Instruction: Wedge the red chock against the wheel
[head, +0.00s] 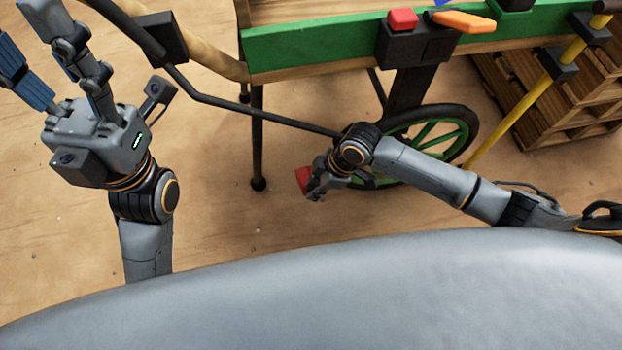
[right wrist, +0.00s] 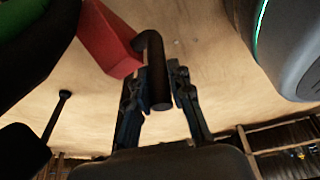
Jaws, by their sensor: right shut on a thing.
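The red chock (head: 304,181) is just left of my right gripper (head: 318,184) in the head view, low near the wood floor. The right wrist view shows the red chock (right wrist: 106,40) with a dark, bent handle (right wrist: 160,88). My right gripper's fingers (right wrist: 158,85) are shut on that handle. The wheel (head: 462,125), with a black tyre and green spokes, is partly hidden behind my right arm. Its dark tyre (right wrist: 40,55) fills the upper left of the wrist view, close to the chock; I cannot tell whether they touch. My left gripper (head: 24,34) is open and empty at upper left.
The green-sided cart (head: 320,52) stands over the wheel on a dark leg (head: 257,140). A red block (head: 402,19) and an orange piece (head: 465,21) sit on its edge. Wooden pallets (head: 560,100) and a yellow pole (head: 520,110) are right. Floor left of the chock is clear.

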